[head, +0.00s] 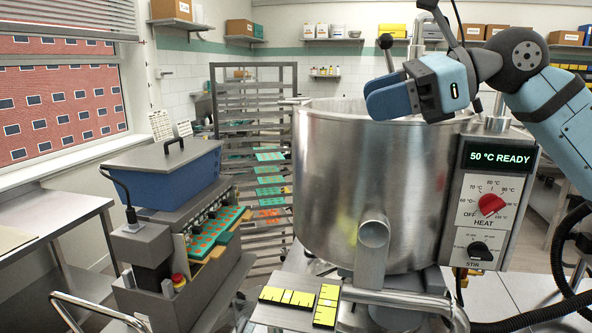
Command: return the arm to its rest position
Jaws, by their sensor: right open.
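My right arm (555,95) comes in from the right, bent at a dark joint. My right gripper (372,94), with blue fingers, is open and points left, in front of the upper part of the large steel kettle (370,190). I see nothing between its fingers. Whether it touches the kettle rim, I cannot tell. My left gripper is not in view.
The kettle's control panel (490,205) reads "50 °C READY" and has a red knob (491,204). A depositor with a blue hopper (165,172) stands at left. A tall rack (255,75) is behind. Yellow marked blocks (327,305) lie in front.

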